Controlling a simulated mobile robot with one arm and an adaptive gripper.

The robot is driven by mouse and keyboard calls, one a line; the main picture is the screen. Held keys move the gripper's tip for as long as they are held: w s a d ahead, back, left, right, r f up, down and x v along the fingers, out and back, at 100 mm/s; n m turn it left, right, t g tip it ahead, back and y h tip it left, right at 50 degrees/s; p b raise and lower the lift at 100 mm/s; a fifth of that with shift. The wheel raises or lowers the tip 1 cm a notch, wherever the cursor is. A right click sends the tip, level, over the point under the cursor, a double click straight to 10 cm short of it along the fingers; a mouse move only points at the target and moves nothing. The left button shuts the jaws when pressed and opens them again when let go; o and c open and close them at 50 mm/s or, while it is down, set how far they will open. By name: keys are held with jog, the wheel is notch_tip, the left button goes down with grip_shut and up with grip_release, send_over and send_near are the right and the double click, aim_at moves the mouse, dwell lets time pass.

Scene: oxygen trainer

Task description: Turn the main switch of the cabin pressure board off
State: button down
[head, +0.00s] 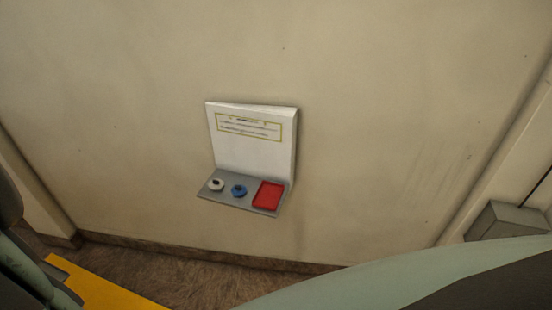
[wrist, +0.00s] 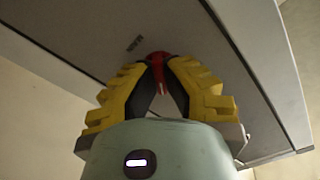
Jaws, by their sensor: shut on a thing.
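In the wrist view my gripper (wrist: 158,66) has its yellow and black fingers closed together on a small red part (wrist: 157,57). I take this part to be a switch handle; its base is hidden by the fingertips. It sits against a grey panel (wrist: 215,60) with a small dark mark to the left of the fingers. My gripper does not show in the head view.
In the head view a small wall unit (head: 252,152) has a white upright plate with unreadable text. Its grey ledge (head: 230,201) carries a white knob (head: 216,185), a blue knob (head: 239,190) and a red plate (head: 269,195). A grey box (head: 505,220) is at right.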

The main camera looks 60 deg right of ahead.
jog(key=shift+d+f+n+b, duration=0.1)
jog(key=shift+f+n+b, duration=0.25)
jog(key=shift+b, duration=0.6)
jog(key=n+b, duration=1.4)
jog(key=n, duration=0.1)
jog(key=shift+r+n, duration=0.2)
jog(key=shift+n, duration=0.05)
jog(key=shift+r, duration=0.1)
jog(key=c, duration=1.1)
grip_release()
jog(key=shift+o, duration=0.2)
jog(key=shift+r, duration=0.1)
